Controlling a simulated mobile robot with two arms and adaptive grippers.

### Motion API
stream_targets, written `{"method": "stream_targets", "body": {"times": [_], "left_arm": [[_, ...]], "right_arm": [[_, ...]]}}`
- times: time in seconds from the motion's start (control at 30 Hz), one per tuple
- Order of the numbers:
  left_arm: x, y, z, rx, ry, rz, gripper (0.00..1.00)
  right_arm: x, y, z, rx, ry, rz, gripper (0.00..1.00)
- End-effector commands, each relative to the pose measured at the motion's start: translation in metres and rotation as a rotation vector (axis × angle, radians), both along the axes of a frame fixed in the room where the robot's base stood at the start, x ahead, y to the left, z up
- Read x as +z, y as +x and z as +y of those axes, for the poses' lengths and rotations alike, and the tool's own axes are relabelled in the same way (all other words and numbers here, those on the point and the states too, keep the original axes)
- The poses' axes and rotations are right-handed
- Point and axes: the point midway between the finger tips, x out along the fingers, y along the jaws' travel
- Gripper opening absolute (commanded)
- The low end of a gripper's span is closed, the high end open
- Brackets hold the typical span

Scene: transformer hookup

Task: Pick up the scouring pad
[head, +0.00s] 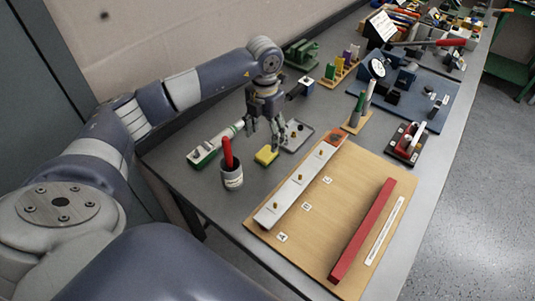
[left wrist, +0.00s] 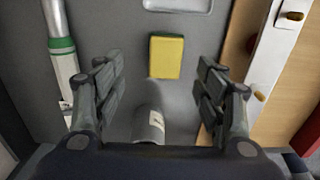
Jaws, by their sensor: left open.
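The scouring pad (head: 266,155) is a small yellow block with a darker green edge, lying flat on the grey table. My left gripper (head: 264,143) hangs pointing down just above and beside it in the head view, open and empty. In the left wrist view the pad (left wrist: 166,56) lies ahead of the open fingers (left wrist: 160,95), centred between them and apart from both. My right gripper is not in view.
A grey cup (head: 232,176) with a red-handled tool stands close to the pad; it also shows in the left wrist view (left wrist: 150,124). A shallow tray (head: 297,135) lies behind. A wooden board (head: 330,210) is on the right.

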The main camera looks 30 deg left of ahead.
Motion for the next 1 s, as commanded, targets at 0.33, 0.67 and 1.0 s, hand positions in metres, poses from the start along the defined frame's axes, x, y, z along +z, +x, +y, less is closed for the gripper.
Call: {"method": "stream_targets", "body": {"times": [0.33,0.67,1.0], "left_arm": [[-0.031,0.001,-0.006,-0.002,-0.001,0.004,0.65],[-0.067,0.004,-0.008,-0.002,0.0,-0.001,0.65],[-0.068,0.004,-0.008,-0.001,0.0,-0.001,0.31]], "right_arm": [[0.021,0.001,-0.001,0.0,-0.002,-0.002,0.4],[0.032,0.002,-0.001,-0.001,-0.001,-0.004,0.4],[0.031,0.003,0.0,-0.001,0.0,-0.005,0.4]]}}
